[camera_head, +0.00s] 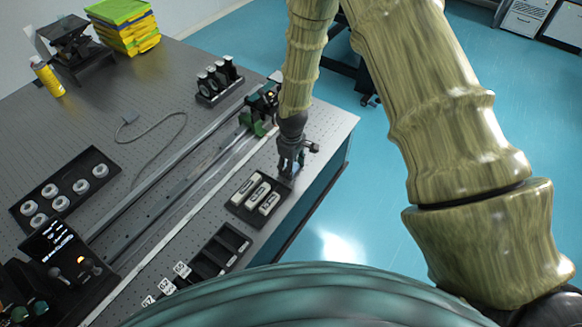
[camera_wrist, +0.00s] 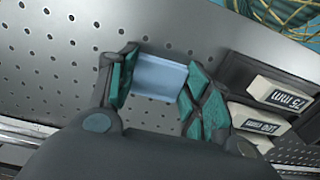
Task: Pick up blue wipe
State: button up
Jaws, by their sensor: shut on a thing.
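The blue wipe (camera_wrist: 160,76) is a pale blue folded piece in the wrist view. It sits between the two fingers of my gripper (camera_wrist: 158,84), which touch it on both sides. My gripper is shut on it. In the head view, my gripper (camera_head: 288,166) is low at the right part of the optical table (camera_head: 190,110), just behind a black tray of white boxes. Only a small blue patch of the wipe shows there, and its lower part is hidden. I cannot tell whether the wipe still touches the table.
The black tray (camera_head: 236,206) holds white boxes marked in mm, close beside my gripper. A black compartment tray (camera_head: 222,252) lies nearer. A rail (camera_head: 160,185) with a green mount runs to the left. The table's right edge is close; bare tabletop lies behind.

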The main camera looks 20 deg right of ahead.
jog(key=shift+r, duration=0.15)
jog(key=shift+r+b, duration=0.75)
jog(key=shift+r, duration=0.1)
jog(key=shift+s+r+b, duration=0.3)
jog(key=shift+r+b, duration=0.3)
jog(key=shift+r, duration=0.05)
jog(key=s+a+r+b, duration=0.1)
jog(key=s+a+b, duration=0.1)
jog(key=s, duration=0.5)
jog(key=s+a+b, duration=0.1)
jog(key=s+b, duration=0.1)
jog(key=s, duration=0.6)
jog(key=shift+a+r+b, duration=0.35)
jog(key=shift+r, duration=0.05)
